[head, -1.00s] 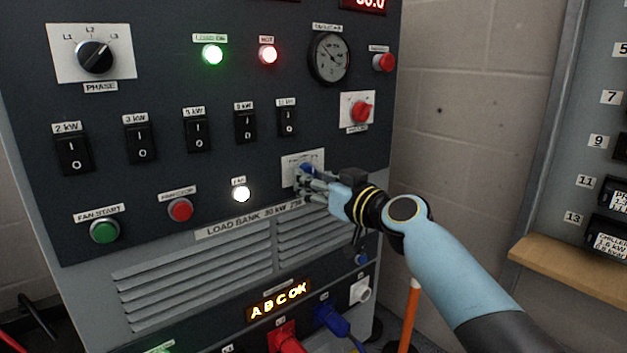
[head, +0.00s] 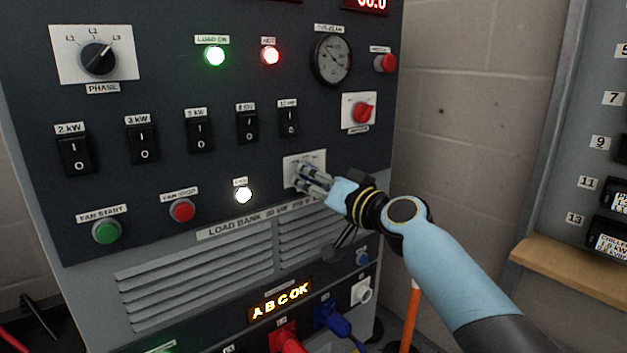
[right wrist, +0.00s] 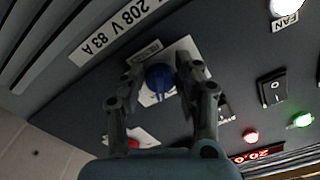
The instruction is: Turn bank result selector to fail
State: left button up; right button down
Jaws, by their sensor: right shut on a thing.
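The bank result selector is a blue knob (right wrist: 160,78) on a white plate, which shows in the head view (head: 318,157) at the lower right of the dark load bank panel. My right gripper (head: 301,174) is at this plate, and its fingers hide the knob in the head view. In the right wrist view my right gripper (right wrist: 160,70) has one finger on each side of the blue knob and is shut on it. The marks on the plate are too small to read, so I cannot tell the knob's setting. My left gripper is not in view.
A red knob (head: 364,112) on a white plate sits above right of my gripper. A white lamp (head: 243,195) and a red fan stop button (head: 181,211) are to the left. Vent slots (head: 200,285) and plugged cables (head: 330,319) lie below. A wooden ledge (head: 570,280) stands at right.

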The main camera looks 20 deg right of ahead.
jog(key=shift+r+m, duration=0.1)
jog(key=shift+m, duration=1.2)
jog(key=c, duration=1.1)
grip_release()
jog(key=shift+o, duration=0.2)
jog(key=v, duration=1.2)
